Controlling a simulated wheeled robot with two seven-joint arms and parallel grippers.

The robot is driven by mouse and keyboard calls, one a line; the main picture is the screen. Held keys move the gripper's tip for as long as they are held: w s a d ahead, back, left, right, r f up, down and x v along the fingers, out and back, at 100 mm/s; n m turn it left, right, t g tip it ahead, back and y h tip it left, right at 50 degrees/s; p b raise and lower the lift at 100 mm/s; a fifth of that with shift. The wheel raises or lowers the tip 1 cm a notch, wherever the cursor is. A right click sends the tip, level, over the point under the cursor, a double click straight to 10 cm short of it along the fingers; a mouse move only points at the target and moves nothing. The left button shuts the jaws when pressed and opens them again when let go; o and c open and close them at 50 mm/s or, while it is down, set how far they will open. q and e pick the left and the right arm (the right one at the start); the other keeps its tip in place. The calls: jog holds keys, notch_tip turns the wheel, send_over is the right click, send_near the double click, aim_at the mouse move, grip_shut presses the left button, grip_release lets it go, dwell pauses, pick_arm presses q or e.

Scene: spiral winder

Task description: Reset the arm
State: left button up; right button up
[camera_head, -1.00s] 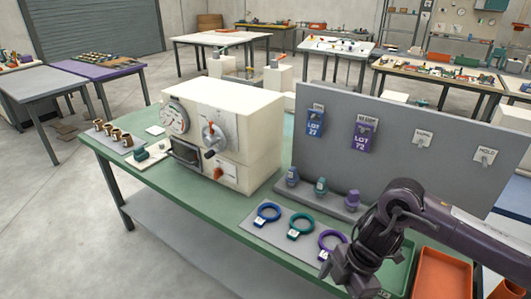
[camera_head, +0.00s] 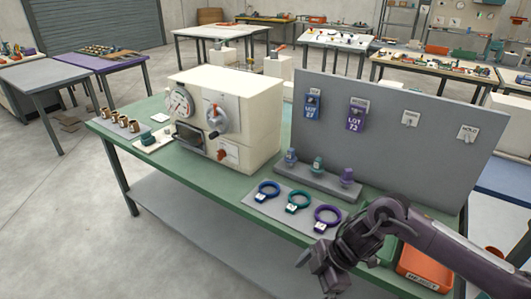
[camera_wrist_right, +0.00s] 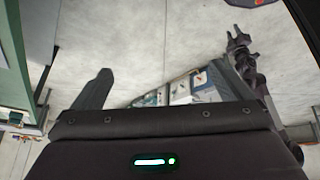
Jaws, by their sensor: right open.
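My right gripper (camera_head: 314,284) is low in front of the green bench's front edge in the head view, past the coloured rings. In the right wrist view its two dark fingers (camera_wrist_right: 166,88) are spread apart with nothing between them, above the concrete floor. A dark arm ending in a small gripper (camera_wrist_right: 239,40) hangs at the right of the wrist view. No left arm shows in the head view.
The bench (camera_head: 215,187) carries a cream winder machine (camera_head: 248,105), a blue ring (camera_head: 267,191), a green ring (camera_head: 298,202) and a purple ring (camera_head: 327,217). A grey panel (camera_head: 400,165) stands behind. An orange bin (camera_head: 415,265) is beside my right forearm. Floor left of the gripper is clear.

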jog(key=w+a+f+m+t+y+b, duration=0.1)
jog(key=w+a+f+m+t, duration=0.15)
jog(key=f, duration=0.45)
jog(key=w+a+f+m+t+y, duration=0.1)
jog(key=w+a+f+m+y, duration=0.15)
jog(key=f, duration=0.45)
jog(key=s+d+f+m+t+h, duration=0.1)
jog(key=s+d+f+m+h, duration=0.2)
jog(key=f, duration=0.5)
jog(key=s+d+f+m+t, duration=0.15)
jog(key=d+f+m, duration=0.25)
jog(key=f, duration=0.4)
jog(key=s+d+f+m+g+h+b, duration=0.1)
jog(key=s+d+f+m+h, duration=0.35)
jog(key=s+f, duration=0.85)
pick_arm(q)
jog(key=f, duration=0.3)
jog(key=shift+s+b, duration=0.25)
jog(key=shift+b, duration=0.15)
pick_arm(e)
jog(key=s+d+f+g+h, duration=0.1)
jog(key=s+d+f+g, duration=0.1)
jog(key=s, duration=1)
jog(key=s+d+f+m+g, duration=0.1)
jog(key=s+d+f, duration=0.3)
jog(key=s, duration=0.8)
jog(key=shift+s+f+g+h, duration=0.25)
jog(key=shift+f+g+h, duration=0.15)
jog(key=shift+f, duration=0.15)
